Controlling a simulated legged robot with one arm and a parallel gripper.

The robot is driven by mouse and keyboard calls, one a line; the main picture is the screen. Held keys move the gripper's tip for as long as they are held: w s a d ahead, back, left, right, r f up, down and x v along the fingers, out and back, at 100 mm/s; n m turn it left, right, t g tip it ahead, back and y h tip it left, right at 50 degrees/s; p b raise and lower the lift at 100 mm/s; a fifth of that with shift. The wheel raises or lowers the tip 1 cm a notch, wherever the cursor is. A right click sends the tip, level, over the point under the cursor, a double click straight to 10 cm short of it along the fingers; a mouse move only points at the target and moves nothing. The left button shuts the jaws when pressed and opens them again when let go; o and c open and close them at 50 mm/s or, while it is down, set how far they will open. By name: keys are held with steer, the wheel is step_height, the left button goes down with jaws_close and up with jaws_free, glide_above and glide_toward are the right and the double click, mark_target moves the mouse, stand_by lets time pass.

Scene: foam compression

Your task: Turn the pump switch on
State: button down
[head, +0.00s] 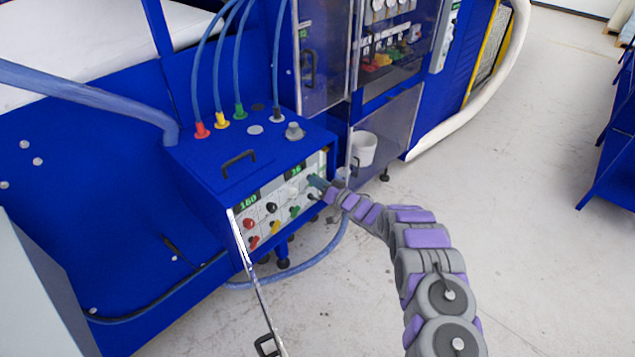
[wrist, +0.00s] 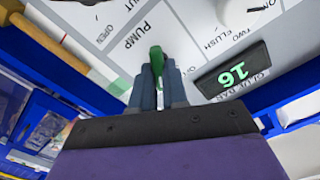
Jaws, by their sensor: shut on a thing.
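The control panel (head: 285,206) is on the front of a blue box and carries several coloured knobs and levers. In the wrist view, a green switch handle (wrist: 156,55) stands out from the white panel (wrist: 110,30) beside the printed word PUMP. My gripper (wrist: 158,75) is shut on this green handle, with a grey finger on each side of it. In the head view my gripper (head: 317,183) is at the right part of the panel, below the right green display. There the gripper hides the held handle.
A clear door (head: 256,285) with a black handle hangs open at the panel's left edge. Blue hoses (head: 240,60) rise from the box top. A white bucket (head: 364,148) stands in a cabinet behind.

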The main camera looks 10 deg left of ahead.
steer(key=shift+w+d+r, duration=0.1)
steer(key=shift+d+r, duration=0.05)
steer(key=shift+r, duration=0.05)
steer(key=c, duration=1.1)
jaws_free()
steer(key=shift+f, duration=0.15)
steer(key=shift+c, duration=0.2)
steer(key=v, duration=1.7)
steer(key=shift+f, duration=0.1)
